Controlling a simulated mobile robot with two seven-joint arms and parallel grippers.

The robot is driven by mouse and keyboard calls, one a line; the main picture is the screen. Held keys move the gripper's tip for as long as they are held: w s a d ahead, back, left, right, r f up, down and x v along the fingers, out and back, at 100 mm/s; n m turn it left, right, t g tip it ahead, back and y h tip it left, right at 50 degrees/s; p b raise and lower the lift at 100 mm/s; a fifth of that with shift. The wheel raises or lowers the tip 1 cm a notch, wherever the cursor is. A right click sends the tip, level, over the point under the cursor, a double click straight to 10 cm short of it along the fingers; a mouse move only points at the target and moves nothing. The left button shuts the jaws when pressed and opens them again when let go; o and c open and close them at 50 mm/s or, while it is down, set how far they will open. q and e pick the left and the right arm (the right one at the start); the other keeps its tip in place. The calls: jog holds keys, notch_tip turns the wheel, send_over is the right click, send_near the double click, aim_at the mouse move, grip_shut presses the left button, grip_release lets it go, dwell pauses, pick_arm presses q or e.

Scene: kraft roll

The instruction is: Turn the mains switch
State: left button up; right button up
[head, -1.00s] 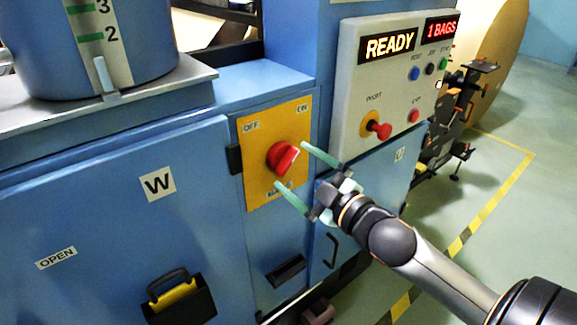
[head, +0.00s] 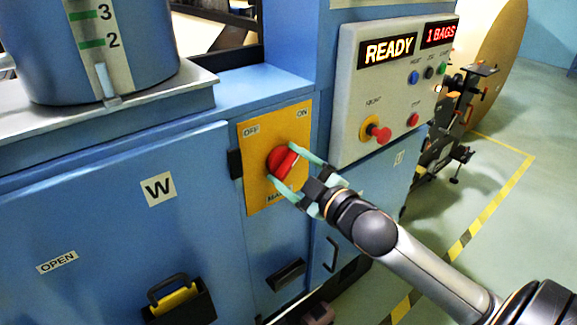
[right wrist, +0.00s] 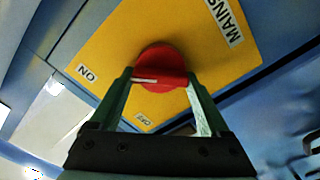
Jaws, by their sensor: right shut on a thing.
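The red mains switch (head: 281,161) sits on a yellow plate (head: 262,196) marked OFF at upper left and ON at upper right. My right gripper (head: 287,170) is shut on the knob, one green finger on each side. The right wrist view shows the red knob (right wrist: 160,66) between the two fingers (right wrist: 160,82), with a white pointer line on its raised bar. In the head view the fingers hide part of the knob and of the MAINS label. My left gripper is not in view.
Right of the switch is a grey control panel (head: 349,130) with READY and 1 BAGS displays, small buttons and a red emergency knob (head: 380,134).

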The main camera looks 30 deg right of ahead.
jog(key=c, duration=0.7)
jog(key=shift+o, duration=0.2)
